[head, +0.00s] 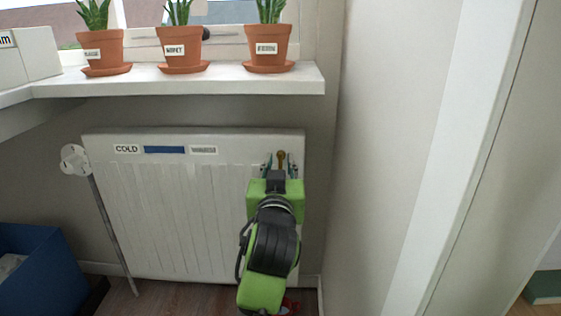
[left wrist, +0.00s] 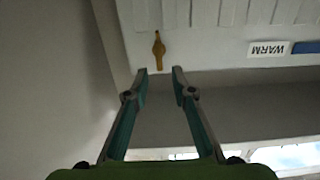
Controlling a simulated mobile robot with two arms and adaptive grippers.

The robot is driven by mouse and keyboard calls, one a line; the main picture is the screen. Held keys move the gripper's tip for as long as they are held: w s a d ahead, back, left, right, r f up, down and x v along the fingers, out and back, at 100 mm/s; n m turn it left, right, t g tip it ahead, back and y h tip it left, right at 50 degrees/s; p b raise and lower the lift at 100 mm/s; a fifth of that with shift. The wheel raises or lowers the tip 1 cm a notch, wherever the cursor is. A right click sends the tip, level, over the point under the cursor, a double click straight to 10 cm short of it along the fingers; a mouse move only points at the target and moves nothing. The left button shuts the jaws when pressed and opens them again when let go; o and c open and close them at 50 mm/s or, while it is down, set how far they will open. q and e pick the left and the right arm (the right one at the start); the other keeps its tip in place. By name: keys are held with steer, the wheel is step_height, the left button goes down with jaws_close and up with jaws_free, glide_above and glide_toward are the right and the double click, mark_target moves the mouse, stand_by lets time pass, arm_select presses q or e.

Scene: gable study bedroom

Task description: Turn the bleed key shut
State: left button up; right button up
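The brass bleed key (head: 281,157) is on the upper right of the white radiator (head: 170,205). In the left wrist view the bleed key (left wrist: 158,48) stands out from the radiator's pale face, its long side roughly along the picture's vertical. My left gripper (head: 280,165) is in front of the key in the head view. In the left wrist view my left gripper (left wrist: 160,70) is open, with a gap between its fingertips. The key shows just beyond that gap, and nothing is between the fingers. My right gripper is in neither view.
A white windowsill (head: 200,80) with three potted plants juts out above the radiator. A wall (head: 375,170) stands close on the right. A blue bin (head: 40,265) stands at lower left.

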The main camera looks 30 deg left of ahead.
mark_target(280, 155)
arm_select(q)
steer(key=b+x, duration=0.1)
steer(key=x, duration=0.4)
steer(key=shift+w, duration=0.2)
jaws_close()
